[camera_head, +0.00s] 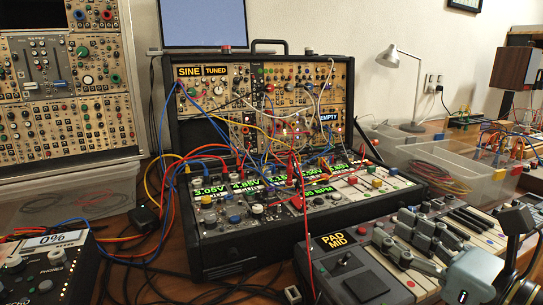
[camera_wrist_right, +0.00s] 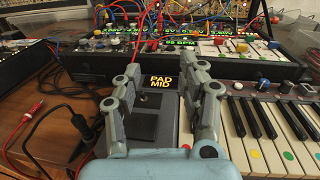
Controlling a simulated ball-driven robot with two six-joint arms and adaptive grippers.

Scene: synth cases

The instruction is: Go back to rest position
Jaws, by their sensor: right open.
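My right gripper (camera_head: 393,228) reaches in from the lower right in the head view, over the keyboard controller (camera_head: 345,262) with the yellow "PAD MID" label. In the right wrist view its two grey fingers (camera_wrist_right: 172,82) stand apart with nothing between them. The controller's dark pad and label (camera_wrist_right: 160,82) show between the fingers, and white and black keys (camera_wrist_right: 262,130) lie to the right. I cannot tell whether the fingers touch the controller. My left gripper is in neither view.
An open synth case (camera_head: 190,100) full of patch cables stands behind the controller. A clear bin (camera_head: 395,150) and a lamp (camera_head: 415,90) are at the back right. Loose cables (camera_head: 150,240) cover the table between.

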